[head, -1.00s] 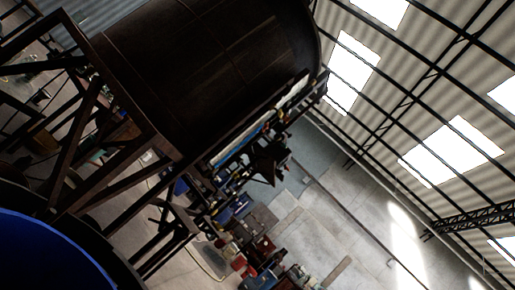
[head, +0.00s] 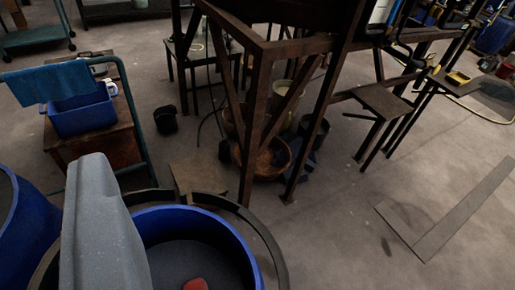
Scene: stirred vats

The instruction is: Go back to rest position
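My gripper is not recognisable in the head view, and no fingertips show. A tall grey, speckled, rounded shape (head: 97,225) rises from the bottom edge at the left. I cannot tell whether it is part of my own body. Behind and right of it is a round blue vat (head: 232,238) with a dark inside and a dark outer ring. A small red thing (head: 196,284) shows in the vat at the bottom edge. Another blue vat (head: 28,225) is cut off by the left edge.
A rusty steel frame (head: 257,110) stands beyond the vat, with a copper-coloured bowl (head: 268,158) and buckets beneath. At the left, a blue bin (head: 82,112) and blue cloth (head: 47,82) sit by a brown cabinet (head: 95,150). The floor (head: 335,235) at the right is mostly clear.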

